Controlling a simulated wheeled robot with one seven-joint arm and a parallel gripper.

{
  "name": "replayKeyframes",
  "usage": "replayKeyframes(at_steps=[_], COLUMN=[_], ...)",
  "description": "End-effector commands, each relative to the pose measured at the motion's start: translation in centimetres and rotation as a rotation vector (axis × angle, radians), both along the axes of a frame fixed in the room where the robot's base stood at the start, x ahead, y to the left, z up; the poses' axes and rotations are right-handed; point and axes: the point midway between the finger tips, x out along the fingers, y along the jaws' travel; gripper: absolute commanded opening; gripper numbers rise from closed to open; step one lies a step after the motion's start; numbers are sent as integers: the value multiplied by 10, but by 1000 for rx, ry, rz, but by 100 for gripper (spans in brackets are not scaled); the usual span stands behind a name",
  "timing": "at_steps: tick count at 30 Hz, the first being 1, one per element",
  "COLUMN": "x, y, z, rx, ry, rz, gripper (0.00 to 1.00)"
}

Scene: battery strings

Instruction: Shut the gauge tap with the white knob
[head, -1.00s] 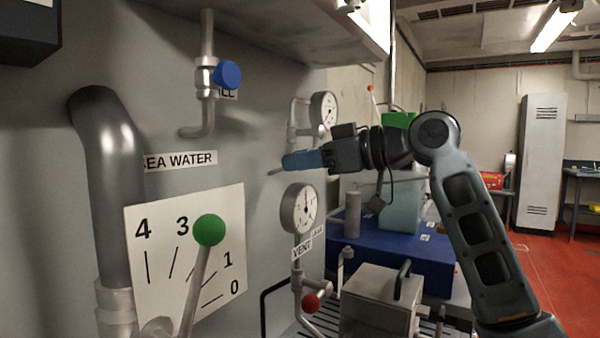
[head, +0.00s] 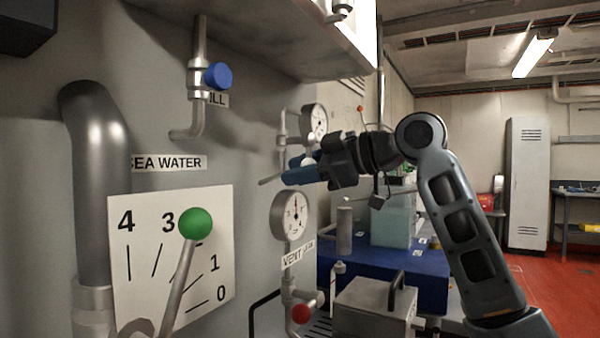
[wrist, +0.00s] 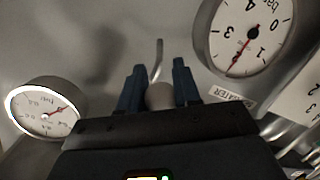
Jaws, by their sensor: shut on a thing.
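The white knob (wrist: 160,95) of the gauge tap shows pale and round between the two dark blue fingers in the wrist view. My gripper (wrist: 159,88) is shut on it. A thin grey pipe or stem (wrist: 158,58) rises just beyond the knob. In the head view my gripper (head: 298,172) is at the wall panel, between the upper gauge (head: 315,121) and the lower gauge (head: 293,214). A thin grey rod (head: 270,181) sticks out left past the fingers.
A blue knob (head: 217,76) is on a pipe at upper left. A green-balled lever (head: 195,223) stands before a numbered plate (head: 217,205). A red knob (head: 301,313) sits below the lower gauge. A grey box (head: 375,307) and blue bench (head: 430,270) are below my arm.

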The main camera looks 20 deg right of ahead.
Motion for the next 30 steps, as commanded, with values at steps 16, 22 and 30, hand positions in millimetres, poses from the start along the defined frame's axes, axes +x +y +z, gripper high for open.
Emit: replayKeyframes(at_steps=[16, 22, 30], x=[0, 0, -14], y=[0, 0, -13], z=[-1, 0, 4], rx=[-1, -1, 0], ry=[1, 1, -1], rz=[-1, -1, -2], gripper=[53, 56, 56])
